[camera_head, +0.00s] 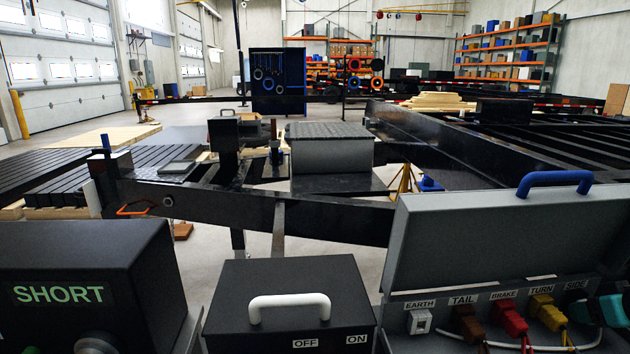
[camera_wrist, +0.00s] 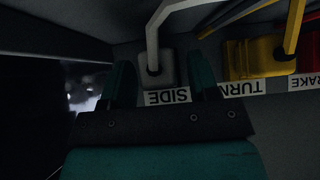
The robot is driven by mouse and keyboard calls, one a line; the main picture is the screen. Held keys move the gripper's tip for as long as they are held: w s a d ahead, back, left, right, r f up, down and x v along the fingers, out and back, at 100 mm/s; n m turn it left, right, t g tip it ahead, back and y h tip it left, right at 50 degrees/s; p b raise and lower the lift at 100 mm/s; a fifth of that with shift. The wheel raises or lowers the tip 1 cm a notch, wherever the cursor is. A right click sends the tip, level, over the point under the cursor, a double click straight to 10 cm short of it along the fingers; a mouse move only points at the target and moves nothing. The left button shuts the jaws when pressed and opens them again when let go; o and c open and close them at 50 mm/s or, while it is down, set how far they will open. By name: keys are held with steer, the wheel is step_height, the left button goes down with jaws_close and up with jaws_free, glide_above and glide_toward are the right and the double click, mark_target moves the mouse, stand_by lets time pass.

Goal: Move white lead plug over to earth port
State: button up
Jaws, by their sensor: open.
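In the head view the earth port (camera_head: 420,321) is a pale square socket under the EARTH label, at the left end of a row in the open grey box (camera_head: 500,240). No plug shows in it. My teal gripper (camera_head: 612,310) is at the right end, by the SIDE label, partly cut off by the picture edge. In the wrist view, seen upside down, the white lead plug (camera_wrist: 160,68) is at the SIDE position with its pale lead rising from it. My gripper's fingers (camera_wrist: 163,85) are open, one on each side of the plug. Contact cannot be told.
A brown plug (camera_head: 467,322), red plug (camera_head: 511,318) and yellow plug (camera_head: 547,312) sit between the earth port and my gripper. A white lead (camera_head: 525,347) loops below them. The raised lid has a blue handle (camera_head: 553,180). A black OFF/ON box (camera_head: 290,300) stands left.

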steer(key=shift+c, duration=0.4)
stand_by(0.5)
jaws_close()
steer(key=shift+s+d+b, duration=0.2)
steer(key=shift+s+b, duration=0.5)
steer(key=shift+s, duration=1.8)
steer(key=shift+r, duration=0.1)
